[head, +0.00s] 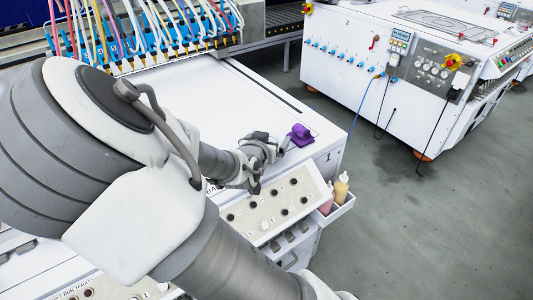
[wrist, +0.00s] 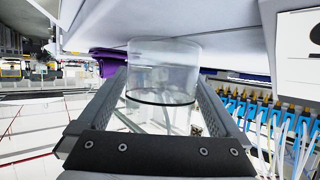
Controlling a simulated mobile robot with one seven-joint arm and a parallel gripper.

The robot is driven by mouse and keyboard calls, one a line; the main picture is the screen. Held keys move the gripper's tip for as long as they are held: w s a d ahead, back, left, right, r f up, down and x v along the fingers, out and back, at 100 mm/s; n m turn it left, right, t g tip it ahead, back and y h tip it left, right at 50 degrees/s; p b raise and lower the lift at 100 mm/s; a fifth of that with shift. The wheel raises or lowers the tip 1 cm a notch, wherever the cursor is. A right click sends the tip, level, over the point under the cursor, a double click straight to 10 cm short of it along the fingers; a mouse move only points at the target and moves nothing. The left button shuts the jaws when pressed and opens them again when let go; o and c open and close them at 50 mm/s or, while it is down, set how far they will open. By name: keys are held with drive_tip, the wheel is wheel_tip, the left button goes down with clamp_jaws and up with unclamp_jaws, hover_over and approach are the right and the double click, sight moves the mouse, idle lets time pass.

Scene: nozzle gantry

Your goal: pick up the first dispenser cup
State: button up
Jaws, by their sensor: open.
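A clear, see-through cup (wrist: 165,60) with a dark line around its lower part shows in the wrist view. It is between the two fingers of my gripper (wrist: 162,80), which are apart on its left and right. I cannot tell whether either finger touches it. In the head view my gripper (head: 281,146) is low over the right end of the white machine top, just left of a purple thing (head: 301,136). I cannot make out the clear cup in the head view.
The white machine top (head: 190,95) is mostly bare. A sloped control panel (head: 270,208) and a side tray with two bottles (head: 341,188) are at its front right. A row of blue nozzles with hoses (head: 150,45) runs along the back. Another white machine (head: 345,70) stands across the grey floor.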

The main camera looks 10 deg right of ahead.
drive_tip(key=shift+w+d+f, duration=0.15)
drive_tip(key=shift+w+d, duration=0.05)
drive_tip(key=shift+w, duration=0.05)
drive_tip(key=shift+c, duration=0.2)
drive_tip(key=c, duration=1.2)
drive_tip(key=shift+r, duration=0.2)
